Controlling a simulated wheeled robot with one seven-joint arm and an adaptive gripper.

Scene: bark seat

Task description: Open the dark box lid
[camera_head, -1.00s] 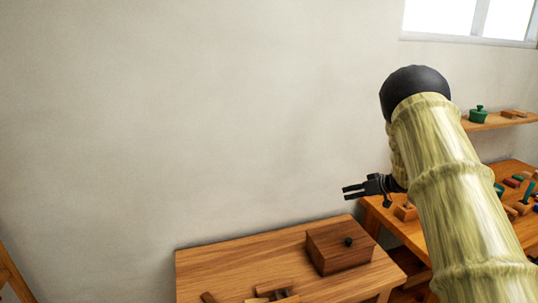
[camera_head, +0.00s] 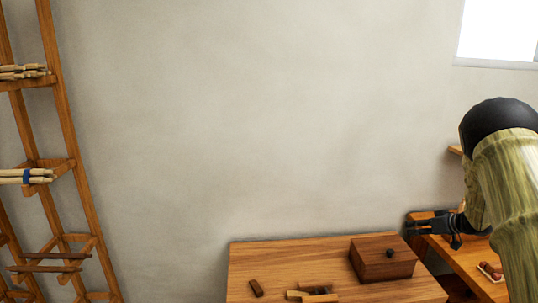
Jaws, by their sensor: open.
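The dark box (camera_head: 383,262) is a brown wooden box on the right part of a wooden table. My arm partly hides the gripper's base.
The wooden table (camera_head: 270,262) also holds a small dark block (camera_head: 256,288) and several wood pieces (camera_head: 312,295) at the front. A second bench (camera_head: 462,262) stands at right. A wooden rack (camera_head: 70,150) with rods stands at left.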

